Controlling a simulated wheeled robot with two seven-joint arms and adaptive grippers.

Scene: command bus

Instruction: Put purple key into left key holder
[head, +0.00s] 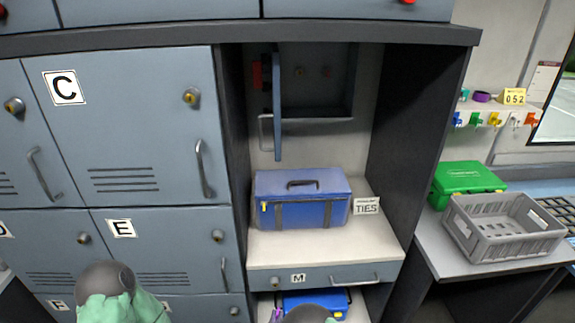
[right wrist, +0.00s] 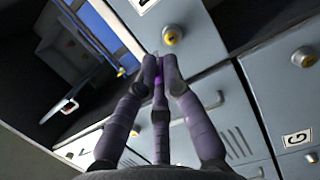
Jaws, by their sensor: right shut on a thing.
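My right gripper (right wrist: 160,68) is shut on the purple key (right wrist: 158,76); only a small purple part shows between the fingers in the right wrist view. In the head view, a purple tip of this gripper (head: 277,314) shows at the bottom edge, below the drawer marked M. A dark wall box (head: 318,100) with its blue door swung open is at the back of the upper niche. Two small round fittings sit inside it; the left one (head: 300,72) seems to be the left key holder.
A blue case (head: 302,198) and a TIES sign (head: 366,206) stand on the shelf below the box. Grey lockers (head: 130,120) fill the left. At right are a grey crate (head: 500,245), a green case (head: 465,182) and several coloured keys on hooks.

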